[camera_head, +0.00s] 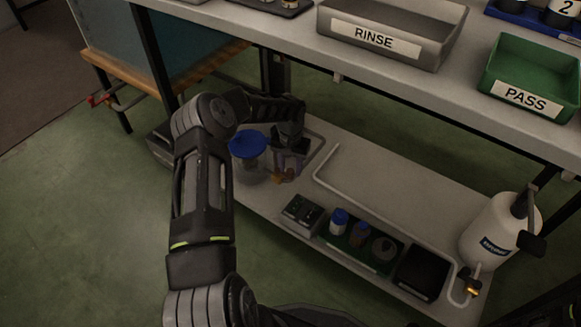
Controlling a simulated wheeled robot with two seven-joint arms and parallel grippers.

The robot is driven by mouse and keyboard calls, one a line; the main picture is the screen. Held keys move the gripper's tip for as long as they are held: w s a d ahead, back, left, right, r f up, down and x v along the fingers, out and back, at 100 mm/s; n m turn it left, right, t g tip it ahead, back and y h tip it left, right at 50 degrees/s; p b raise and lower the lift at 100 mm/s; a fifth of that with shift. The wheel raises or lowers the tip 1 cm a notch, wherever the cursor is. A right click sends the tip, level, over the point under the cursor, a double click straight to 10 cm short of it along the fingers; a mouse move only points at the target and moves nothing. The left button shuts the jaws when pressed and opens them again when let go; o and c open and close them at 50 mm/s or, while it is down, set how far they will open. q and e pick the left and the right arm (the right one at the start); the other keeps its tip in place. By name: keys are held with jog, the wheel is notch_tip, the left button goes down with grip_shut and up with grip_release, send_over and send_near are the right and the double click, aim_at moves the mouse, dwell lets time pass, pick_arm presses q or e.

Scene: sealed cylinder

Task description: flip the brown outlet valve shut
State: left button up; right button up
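A clear cylinder with a blue lid (249,144) stands upright at the left part of the low shelf. A small brown piece, which looks like the outlet valve (280,178), shows low on its right side. My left arm reaches over the cylinder from the left. My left gripper (289,168) points down just right of the cylinder, with its fingers apart at the brown valve. I cannot tell whether they touch it. The valve is small and partly hidden, so its handle position is unclear. My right gripper is not in view.
On the low shelf (400,205) are a bent pale rod, a dark control box (303,213), a green tray with small containers (336,241), a black box (423,271) and a white carboy (490,232) with a brass tap. The upper bench holds RINSE (425,58) and PASS trays.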

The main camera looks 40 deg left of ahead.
pick_arm(q)
grip_shut()
jog(key=shift+s+r+m, duration=0.1)
jog(key=shift+s+m, duration=0.05)
jog(key=shift+m, duration=0.15)
dwell(0.4)
jog(key=s+a+m+p, duration=0.4)
jog(key=s+m, duration=0.1)
jog(key=m, duration=1.2)
jog(key=shift+a, duration=0.35)
jog(key=shift+m, duration=0.3)
jog(key=shift+o, duration=1)
grip_release()
